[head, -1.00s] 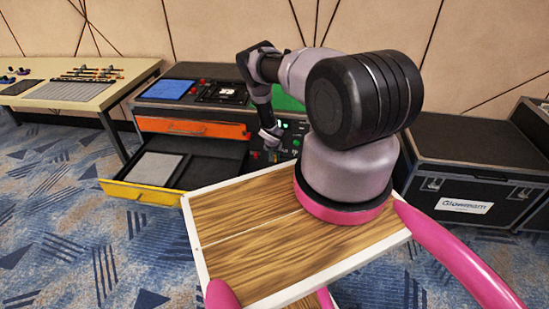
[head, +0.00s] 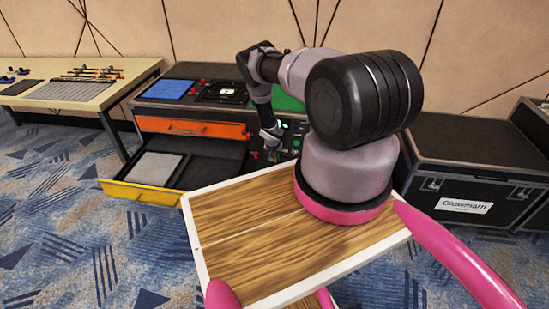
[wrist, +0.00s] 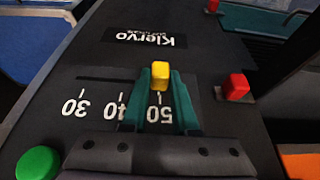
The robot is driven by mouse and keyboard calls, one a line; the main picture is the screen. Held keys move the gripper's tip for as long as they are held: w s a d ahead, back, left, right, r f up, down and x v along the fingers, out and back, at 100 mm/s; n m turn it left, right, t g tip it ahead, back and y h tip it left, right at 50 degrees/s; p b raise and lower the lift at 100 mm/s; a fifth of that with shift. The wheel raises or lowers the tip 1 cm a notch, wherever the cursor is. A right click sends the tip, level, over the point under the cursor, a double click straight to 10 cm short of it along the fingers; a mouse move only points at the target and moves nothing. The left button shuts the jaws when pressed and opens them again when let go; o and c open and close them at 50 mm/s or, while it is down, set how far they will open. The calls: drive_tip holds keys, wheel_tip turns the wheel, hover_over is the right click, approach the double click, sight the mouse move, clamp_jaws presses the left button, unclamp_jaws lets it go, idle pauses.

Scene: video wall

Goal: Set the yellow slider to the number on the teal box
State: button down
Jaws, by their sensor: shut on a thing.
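The yellow slider knob (wrist: 160,72) sits between my gripper's teal fingers (wrist: 160,88) in the wrist view, and they are shut on it. The scale (wrist: 122,106) reads 30, 40 and 50 and appears upside down. The knob is by the 50 mark. The slot (wrist: 108,78) runs on to the left, past 40 and 30. I cannot make out a teal box with a number in either view.
A red block (wrist: 237,86) lies right of the knob, and a green button (wrist: 38,163) lies at lower left. The console's orange drawer (head: 193,128) is shut; its yellow-fronted drawer (head: 140,193) is pulled out. A black case (head: 460,165) stands to the right.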

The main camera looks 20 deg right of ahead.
idle(0.4)
drive_tip(key=s+d, duration=0.6)
drive_tip(key=d, duration=0.2)
drive_tip(key=shift+d, duration=0.3)
drive_tip(key=c, duration=0.7)
unclamp_jaws()
drive_tip(key=shift+d, duration=0.1)
drive_tip(key=v, duration=1)
drive_tip(key=shift+r, duration=0.35)
